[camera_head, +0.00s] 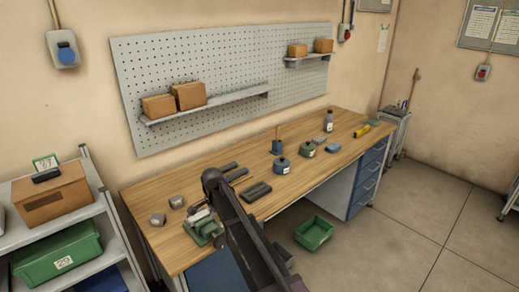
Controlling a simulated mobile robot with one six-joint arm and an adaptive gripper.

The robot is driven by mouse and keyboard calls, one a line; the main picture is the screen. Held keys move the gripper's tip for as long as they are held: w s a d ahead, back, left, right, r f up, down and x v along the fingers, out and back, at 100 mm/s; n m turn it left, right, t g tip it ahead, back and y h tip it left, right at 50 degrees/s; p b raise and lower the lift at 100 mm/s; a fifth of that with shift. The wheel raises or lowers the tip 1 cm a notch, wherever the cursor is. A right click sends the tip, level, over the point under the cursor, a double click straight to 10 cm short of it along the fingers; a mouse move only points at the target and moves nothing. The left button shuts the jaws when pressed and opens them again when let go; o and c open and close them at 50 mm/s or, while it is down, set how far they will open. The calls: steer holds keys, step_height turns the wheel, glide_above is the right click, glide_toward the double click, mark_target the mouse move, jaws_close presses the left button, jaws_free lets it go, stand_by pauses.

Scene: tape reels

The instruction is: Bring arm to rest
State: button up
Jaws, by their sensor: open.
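My dark arm (250,235) rises from the bottom middle of the head view. It reaches up and left over the front of the wooden workbench (165,255), with its rounded upper end near the bench's left half. I cannot make out my gripper's fingers; they seem hidden by the arm or the things behind it. No held object can be made out. A green vise-like device (207,233) with grey metal parts is close beside the arm on the left, partly covered. Whether the arm touches it cannot be told.
A blue reel (282,166), a green reel (308,150), a dark block (256,192) and a white bottle (329,121) stand on the bench. A green bin (314,233) is on the floor. A shelf rack (105,232) stands left. Floor at right is clear.

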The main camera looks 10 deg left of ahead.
steer(key=s+d+n, duration=0.2)
steer(key=d, duration=1)
steer(key=s+d+n, duration=0.2)
steer(key=s+d, duration=0.1)
steer(key=d, duration=0.9)
steer(key=s+d+n, duration=0.2)
steer(key=s+d, duration=0.4)
steer(key=d, duration=0.3)
steer(key=s+d+f+n+b, duration=0.1)
steer(key=s+d, duration=0.4)
steer(key=d, duration=0.5)
steer(key=shift+s+f+n+b, duration=0.3)
steer(key=shift+s+n, duration=0.05)
steer(key=shift+n, duration=0.15)
steer(key=shift+d, duration=0.1)
